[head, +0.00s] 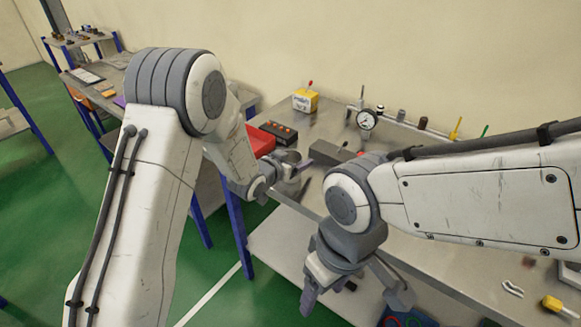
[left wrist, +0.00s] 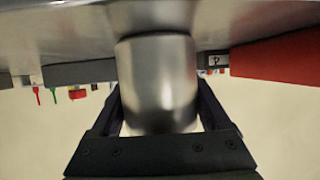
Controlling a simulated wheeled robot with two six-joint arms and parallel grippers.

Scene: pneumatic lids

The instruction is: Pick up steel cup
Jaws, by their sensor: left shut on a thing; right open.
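The steel cup (left wrist: 160,80) is a plain shiny grey cylinder. In the left wrist view it stands between the two fingers of my left gripper (left wrist: 160,112), which is shut on it. In the head view the cup (head: 289,186) is small and partly hidden by my left gripper (head: 291,170), near the table's front edge. I cannot tell whether it still touches the tabletop. My right gripper (head: 356,292) is open and empty, low in front of the table's edge.
The grey metal table (head: 325,128) holds a red bin (head: 260,140), a dark button box (head: 281,133) and a yellow box (head: 305,100) behind the cup. A round gauge (head: 366,120) stands at the back. My right arm covers much of the table's right side.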

